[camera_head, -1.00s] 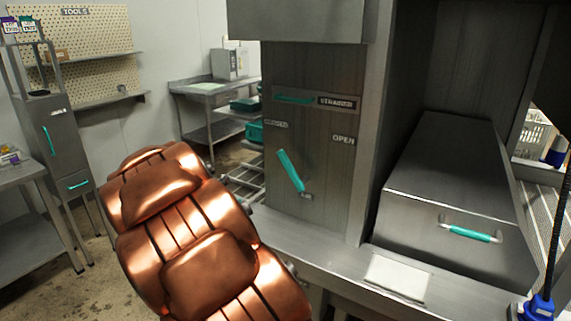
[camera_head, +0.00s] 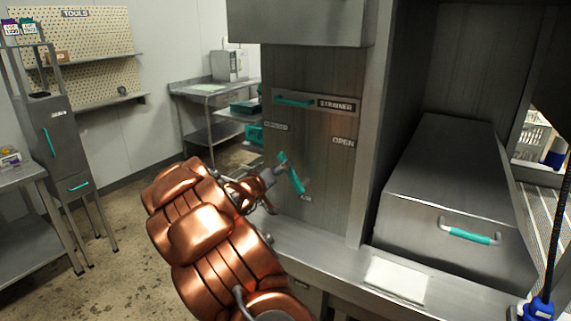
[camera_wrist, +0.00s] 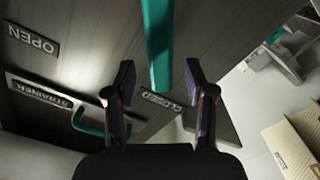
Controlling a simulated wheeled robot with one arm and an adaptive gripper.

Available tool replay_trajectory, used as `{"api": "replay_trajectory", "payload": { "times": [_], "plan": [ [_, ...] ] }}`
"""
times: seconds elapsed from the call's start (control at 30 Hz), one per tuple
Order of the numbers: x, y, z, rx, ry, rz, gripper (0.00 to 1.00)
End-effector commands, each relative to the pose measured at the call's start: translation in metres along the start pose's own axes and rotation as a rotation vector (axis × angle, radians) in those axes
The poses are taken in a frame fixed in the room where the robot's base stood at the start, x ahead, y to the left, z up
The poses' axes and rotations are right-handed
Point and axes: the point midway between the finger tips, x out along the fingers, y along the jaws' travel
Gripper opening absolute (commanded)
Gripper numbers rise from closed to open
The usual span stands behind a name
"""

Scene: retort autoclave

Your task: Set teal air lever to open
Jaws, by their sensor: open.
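The teal air lever (camera_head: 293,178) is on the grey panel above a small AIR label (camera_head: 306,198). It leans up and left, towards the CLOSED label (camera_head: 275,126) and away from the OPEN label (camera_head: 343,141). My gripper (camera_head: 280,168) is at the lever's upper part, partly covering it. In the wrist view, which is upside down, the lever (camera_wrist: 158,40) reaches down between the two spread fingers of my gripper (camera_wrist: 160,78). Gaps show on both sides, so the fingers are not closed on it. Contact at the tips cannot be told.
A teal STRAINER handle (camera_head: 294,101) is above the lever on the same panel. To the right is a steel box (camera_head: 440,185) with a teal-gripped handle (camera_head: 469,236). A steel ledge (camera_head: 320,250) runs below the panel. Open floor (camera_head: 120,270) lies at left.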

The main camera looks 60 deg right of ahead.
Motion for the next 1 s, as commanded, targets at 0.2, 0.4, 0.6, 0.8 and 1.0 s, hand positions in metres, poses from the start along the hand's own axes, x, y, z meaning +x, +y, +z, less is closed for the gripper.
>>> {"api": "replay_trajectory", "payload": {
  "times": [0.2,0.4,0.6,0.8,1.0],
  "plan": [
    [0.022,0.001,0.001,0.0,-0.002,0.001,0.54],
    [0.032,0.0,0.001,-0.002,-0.002,-0.001,0.54],
    [0.033,-0.001,0.001,-0.001,-0.001,-0.002,0.54],
    [0.033,-0.001,0.001,0.0,-0.001,-0.002,0.48],
    [0.033,-0.001,0.001,0.0,-0.001,-0.002,0.27]
  ]
}}
